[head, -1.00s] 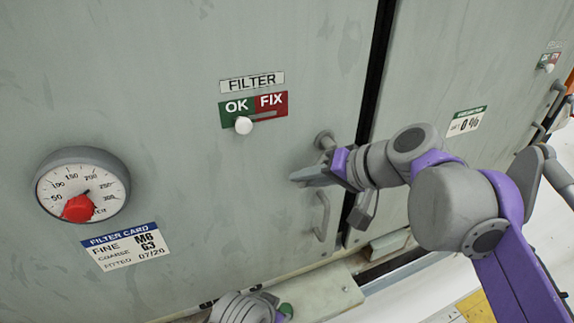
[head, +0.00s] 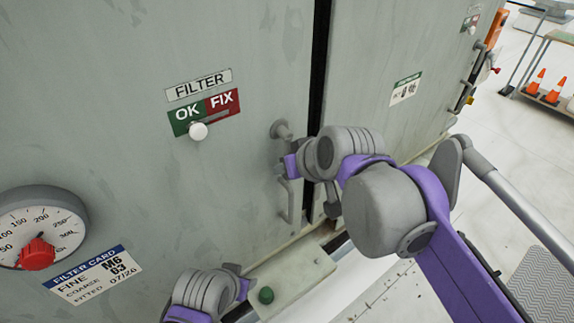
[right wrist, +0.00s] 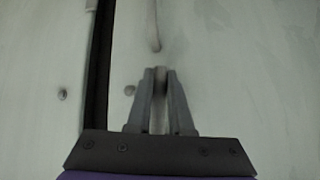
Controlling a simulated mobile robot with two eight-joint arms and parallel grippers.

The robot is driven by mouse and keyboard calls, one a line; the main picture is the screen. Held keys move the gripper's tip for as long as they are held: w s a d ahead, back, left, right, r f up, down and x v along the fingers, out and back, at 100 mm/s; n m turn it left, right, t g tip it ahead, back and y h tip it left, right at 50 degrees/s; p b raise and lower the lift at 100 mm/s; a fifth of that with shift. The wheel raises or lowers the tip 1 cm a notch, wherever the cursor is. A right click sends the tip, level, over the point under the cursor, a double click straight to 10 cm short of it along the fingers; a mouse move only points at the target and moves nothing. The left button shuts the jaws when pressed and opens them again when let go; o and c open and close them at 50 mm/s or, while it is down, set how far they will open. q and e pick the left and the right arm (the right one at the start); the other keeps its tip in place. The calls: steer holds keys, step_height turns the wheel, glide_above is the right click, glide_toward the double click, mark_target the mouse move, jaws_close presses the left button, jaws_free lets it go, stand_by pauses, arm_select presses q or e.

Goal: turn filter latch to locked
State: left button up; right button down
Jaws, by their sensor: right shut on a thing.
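The filter latch (head: 281,129) is a grey round knob near the right edge of the filter door, beside the dark door gap. My right gripper (head: 287,166) is just below the knob in the head view, its fingers mostly hidden by its own wrist. In the right wrist view my right gripper (right wrist: 160,74) is shut on a narrow grey bar, which looks like the latch lever (right wrist: 160,88). How far the lever is turned is hidden. My left gripper (head: 243,284) is low in the head view, away from the latch; its fingers cannot be made out.
A fixed door handle (head: 291,200) sits just below the latch. Left of it are the OK/FIX slider (head: 198,131), a gauge with a red knob (head: 38,253) and a filter card (head: 90,277). A ledge with a green button (head: 265,295) juts out below.

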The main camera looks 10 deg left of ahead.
steer(key=shift+w+d, duration=0.1)
steer(key=shift+w, duration=0.05)
stand_by(0.4)
steer(key=c, duration=1.1)
jaws_free()
steer(key=shift+d+r, duration=0.1)
steer(key=v, duration=1)
steer(key=shift+s+r, duration=0.25)
steer(key=shift+s, duration=0.1)
steer(key=s+d+f+m+h, duration=0.2)
steer(key=s+d+f, duration=0.1)
steer(key=d+f, duration=0.4)
steer(key=s+d+f+m+h, duration=0.2)
steer(key=d+f, duration=0.6)
steer(key=f, duration=0.5)
steer(key=s+d+f+m+h, duration=0.2)
steer(key=s+d+f, duration=0.3)
steer(key=d+f, duration=0.3)
steer(key=shift+d+f+m+g, duration=0.15)
steer(key=shift+f+m, duration=0.15)
steer(key=shift+f, duration=0.25)
steer(key=shift+d+f+m+g, duration=0.15)
steer(key=shift+f+m, duration=0.15)
steer(key=shift+f, duration=0.25)
